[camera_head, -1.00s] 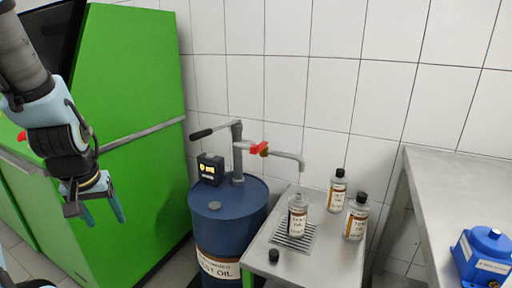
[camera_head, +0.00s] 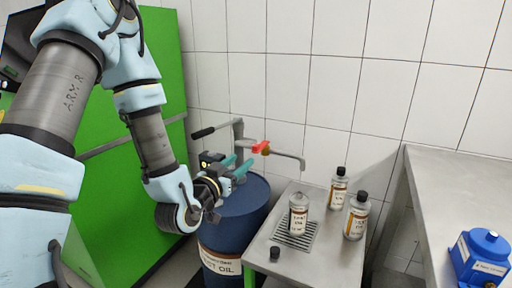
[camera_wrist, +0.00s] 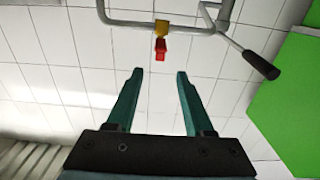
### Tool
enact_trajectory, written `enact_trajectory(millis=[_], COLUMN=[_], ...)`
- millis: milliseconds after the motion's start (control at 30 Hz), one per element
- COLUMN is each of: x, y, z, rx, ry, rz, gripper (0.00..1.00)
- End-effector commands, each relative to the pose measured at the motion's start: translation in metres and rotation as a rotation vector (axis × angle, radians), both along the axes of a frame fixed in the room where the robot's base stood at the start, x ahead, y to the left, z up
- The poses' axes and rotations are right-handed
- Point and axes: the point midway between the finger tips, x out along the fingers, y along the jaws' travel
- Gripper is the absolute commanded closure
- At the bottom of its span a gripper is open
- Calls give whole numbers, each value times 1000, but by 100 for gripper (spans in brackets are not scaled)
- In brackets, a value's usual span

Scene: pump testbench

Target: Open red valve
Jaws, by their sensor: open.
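The red valve handle (camera_head: 260,147) sits on a brass body on the grey outlet pipe (camera_head: 288,155) of the hand pump. In the wrist view the red handle (camera_wrist: 160,48) is just ahead of and centred between my fingertips. My gripper (camera_head: 242,166) is open, with teal fingers pointing toward the handle from the left, near the pump's upright. In the wrist view my gripper (camera_wrist: 160,73) is empty and apart from the handle. The blue oil drum (camera_head: 242,210) stands below, partly hidden by my gripper.
A steel stand (camera_head: 330,262) holds an open-topped bottle (camera_head: 298,214) on a drip grate, two capped bottles and a black cap (camera_head: 274,253). The pump's black-gripped lever (camera_head: 203,132) extends left. A green cabinet (camera_head: 110,210) is at left. A steel table (camera_head: 460,185) with a blue device is at right.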

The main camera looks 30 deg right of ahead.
Motion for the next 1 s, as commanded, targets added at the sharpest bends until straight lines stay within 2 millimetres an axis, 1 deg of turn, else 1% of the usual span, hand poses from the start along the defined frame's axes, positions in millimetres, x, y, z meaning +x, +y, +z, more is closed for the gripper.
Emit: enact_trajectory(millis=[267, 567, 633, 800, 1000], x=[7, 15, 21, 37, 52], y=[-9, -22, -32, -58, -81], z=[-5, -4, 3, 4, 3], rx=[-8, -7, -7, -6, -5], ry=[-8, -7, -2, -2, -2], rz=[0, 1, 2, 1, 1], gripper=[48, 48, 48, 48, 48])
